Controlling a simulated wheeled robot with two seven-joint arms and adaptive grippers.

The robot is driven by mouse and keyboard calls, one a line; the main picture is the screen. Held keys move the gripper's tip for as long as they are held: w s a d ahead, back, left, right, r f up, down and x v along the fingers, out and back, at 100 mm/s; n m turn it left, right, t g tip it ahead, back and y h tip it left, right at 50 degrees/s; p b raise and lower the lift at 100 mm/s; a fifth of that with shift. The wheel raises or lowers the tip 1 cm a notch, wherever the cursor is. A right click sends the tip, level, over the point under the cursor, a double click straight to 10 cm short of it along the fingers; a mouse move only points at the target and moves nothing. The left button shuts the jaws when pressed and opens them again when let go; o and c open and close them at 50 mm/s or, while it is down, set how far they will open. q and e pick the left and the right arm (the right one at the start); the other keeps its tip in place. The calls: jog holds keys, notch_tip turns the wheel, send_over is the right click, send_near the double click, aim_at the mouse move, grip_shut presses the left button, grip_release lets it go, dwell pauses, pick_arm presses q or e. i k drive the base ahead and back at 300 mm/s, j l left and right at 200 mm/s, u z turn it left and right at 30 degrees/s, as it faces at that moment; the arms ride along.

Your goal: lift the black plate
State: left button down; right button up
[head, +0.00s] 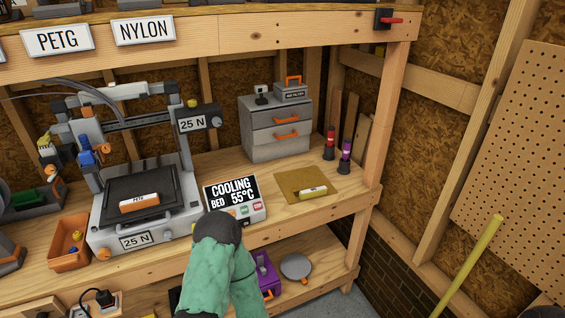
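The black plate (128,188) lies flat on the bed of a grey 3D printer (172,226) on the workbench at the left. An orange block labelled PETG (139,203) sits on the plate's front part. A label on the printer's front reads 25 N. One of my arms, in a green sleeve with a dark rounded joint, rises from the bottom edge in front of the bench. Its gripper does not show. My other gripper is not in view either.
A display (234,195) reading COOLING BED 55°C stands right of the printer. An orange bin (69,240) is at its left. A brown mat (306,183) and grey drawers (276,128) are farther right. A purple box (264,270) is on the lower shelf.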

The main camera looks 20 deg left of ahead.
aim_at(132, 193)
jog(key=j+u, duration=0.1)
jog(key=u, duration=0.25)
jog(key=j+u, duration=0.1)
jog(key=u, duration=0.25)
jog(key=j+u, duration=0.1)
jog(key=u, duration=0.25)
